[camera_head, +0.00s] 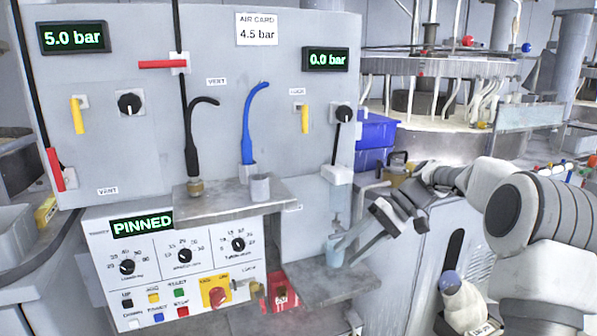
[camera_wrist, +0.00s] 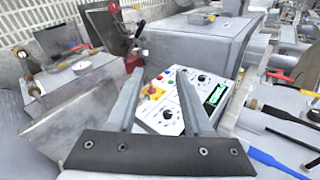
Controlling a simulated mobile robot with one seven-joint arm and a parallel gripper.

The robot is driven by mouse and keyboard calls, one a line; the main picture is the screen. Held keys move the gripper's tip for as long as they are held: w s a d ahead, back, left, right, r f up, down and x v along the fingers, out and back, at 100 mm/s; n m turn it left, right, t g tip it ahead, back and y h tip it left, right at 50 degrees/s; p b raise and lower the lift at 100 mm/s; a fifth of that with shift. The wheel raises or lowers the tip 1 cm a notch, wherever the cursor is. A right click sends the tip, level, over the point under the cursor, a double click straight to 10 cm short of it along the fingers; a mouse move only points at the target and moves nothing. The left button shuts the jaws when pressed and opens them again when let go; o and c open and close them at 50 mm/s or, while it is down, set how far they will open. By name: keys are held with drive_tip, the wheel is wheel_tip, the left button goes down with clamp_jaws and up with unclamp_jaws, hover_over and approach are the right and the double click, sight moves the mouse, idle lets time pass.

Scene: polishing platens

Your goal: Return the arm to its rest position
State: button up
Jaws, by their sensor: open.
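My arm (camera_head: 545,225) reaches in from the right in the head view. My gripper (camera_head: 347,252) points down and left at the lower grey shelf of the machine. In the wrist view my gripper (camera_wrist: 160,78) shows two grey fingers spread apart with nothing between them. The control panel (camera_wrist: 162,115) shows beyond and between the fingers in the wrist view.
The machine cabinet (camera_head: 130,150) carries a black hose, a blue hose (camera_head: 249,125) and several levers. A red box (camera_head: 281,286) is left of the pale blue cup. Blue bins (camera_head: 373,135) stand behind the gripper.

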drive_tip(key=s+d+r+m+t+h, duration=0.15)
drive_tip(key=s+t+h, duration=0.3)
drive_tip(key=s, duration=1.05)
drive_tip(key=s+d+r+t+h, duration=0.15)
drive_tip(key=s+t+h, duration=0.3)
drive_tip(key=s, duration=0.95)
wheel_tip(320, 180, up, 17)
drive_tip(key=g+p, duration=0.1)
drive_tip(key=p, duration=1.6)
drive_tip(key=shift+a+r+h, duration=0.2)
drive_tip(key=shift+a+h, duration=0.05)
drive_tip(key=shift+h, duration=0.05)
drive_tip(key=shift+s, duration=0.1)
